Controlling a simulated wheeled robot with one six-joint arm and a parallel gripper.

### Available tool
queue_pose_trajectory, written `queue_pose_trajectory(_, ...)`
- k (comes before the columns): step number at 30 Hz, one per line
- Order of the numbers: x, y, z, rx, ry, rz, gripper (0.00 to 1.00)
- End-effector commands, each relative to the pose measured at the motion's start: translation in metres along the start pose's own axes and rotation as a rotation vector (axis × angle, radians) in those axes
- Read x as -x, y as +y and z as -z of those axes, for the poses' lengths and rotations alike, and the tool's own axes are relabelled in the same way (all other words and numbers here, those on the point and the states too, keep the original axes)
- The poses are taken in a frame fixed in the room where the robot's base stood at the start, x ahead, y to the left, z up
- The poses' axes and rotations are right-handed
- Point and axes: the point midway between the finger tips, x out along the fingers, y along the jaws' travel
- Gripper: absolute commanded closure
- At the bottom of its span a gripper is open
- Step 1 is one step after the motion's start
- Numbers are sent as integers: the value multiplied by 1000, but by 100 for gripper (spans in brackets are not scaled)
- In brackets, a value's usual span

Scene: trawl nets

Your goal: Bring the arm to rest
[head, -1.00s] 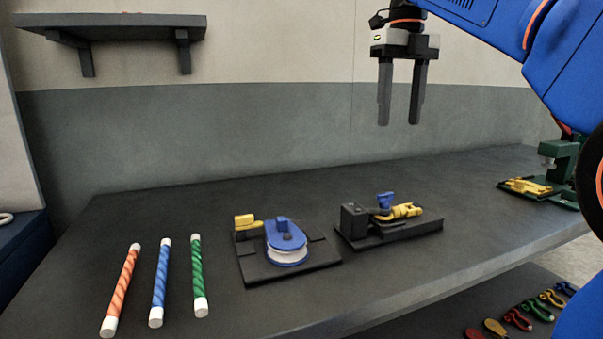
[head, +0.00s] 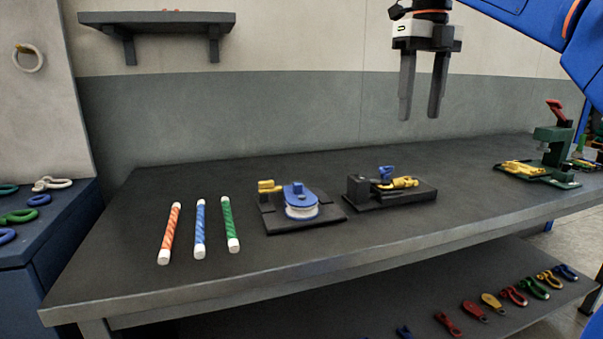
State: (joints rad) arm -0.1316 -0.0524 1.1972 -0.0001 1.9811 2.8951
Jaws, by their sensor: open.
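My gripper (head: 420,103) hangs above the back of the dark workbench (head: 290,252), in front of the wall. Its two dark fingers point down and stand apart, with nothing between them. My blue arm comes in from the upper right. The gripper is well clear of everything on the bench. Below it sits a black fixture (head: 407,197) with a yellow and a blue part. Left of that is a black plate (head: 287,226) with a blue and white pulley block (head: 301,203) and a yellow piece.
Orange (head: 169,236), blue (head: 200,230) and green (head: 231,225) rods with white ends lie at the left. A green press (head: 553,155) stands at the far right. A wall shelf (head: 152,20) is at the upper left. Several coloured shackles lie on the lower shelf (head: 350,312).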

Motion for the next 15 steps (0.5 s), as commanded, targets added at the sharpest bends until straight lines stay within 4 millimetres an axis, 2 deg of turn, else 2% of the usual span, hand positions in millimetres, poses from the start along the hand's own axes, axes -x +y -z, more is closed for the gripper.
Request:
queue_pose_trajectory(10,-20,-1,17,219,-31,12,48)
queue_pose_trajectory(15,-40,-1,30,403,-53,27,48)
